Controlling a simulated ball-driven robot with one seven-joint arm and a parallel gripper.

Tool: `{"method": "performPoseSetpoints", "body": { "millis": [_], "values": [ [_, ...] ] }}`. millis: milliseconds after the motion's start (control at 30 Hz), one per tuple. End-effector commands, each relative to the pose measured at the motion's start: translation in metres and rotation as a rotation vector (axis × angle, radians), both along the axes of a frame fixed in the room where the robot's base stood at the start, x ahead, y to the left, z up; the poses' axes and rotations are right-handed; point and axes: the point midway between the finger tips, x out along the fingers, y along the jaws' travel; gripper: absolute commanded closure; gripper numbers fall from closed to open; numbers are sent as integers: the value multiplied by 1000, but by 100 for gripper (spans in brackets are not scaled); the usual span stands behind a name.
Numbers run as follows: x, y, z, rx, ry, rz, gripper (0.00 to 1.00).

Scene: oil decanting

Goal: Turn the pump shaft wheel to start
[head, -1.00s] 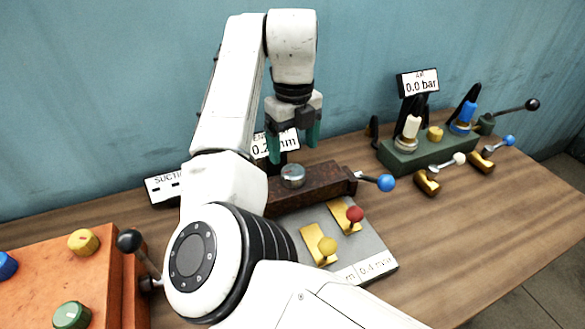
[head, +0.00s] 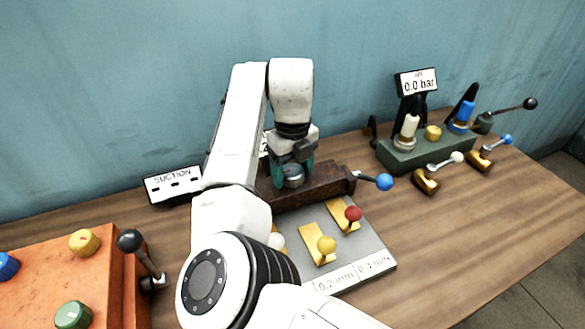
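No label names the pump shaft wheel, so I cannot tell for sure which part it is. A round grey metal knob (head: 292,178) sits on top of a dark brown block (head: 328,178) in the middle of the table. My gripper (head: 294,170) points down over this knob, with one teal finger on each side of it. The knob fills most of the space between the fingers. I cannot tell whether the fingers touch it. A lever with a blue ball (head: 385,182) sticks out of the block's right end.
A grey plate with yellow (head: 326,244) and red (head: 353,213) ball levers lies in front. An orange box (head: 40,257) and a black-ball lever (head: 130,241) are at left. A green manifold (head: 430,152) with a "0.0 bar" display (head: 416,84) stands at right. A SUCTION sign (head: 173,184) is behind.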

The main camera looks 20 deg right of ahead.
Motion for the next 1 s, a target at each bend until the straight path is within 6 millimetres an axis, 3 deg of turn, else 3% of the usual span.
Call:
{"method": "performPoseSetpoints", "body": {
  "millis": [433,767,1000],
  "values": [
    [0,0,0,0,1,0,72],
    [-1,-1,1,-2,4,54,72],
    [-1,-2,2,-2,6,208,72]
  ]
}}
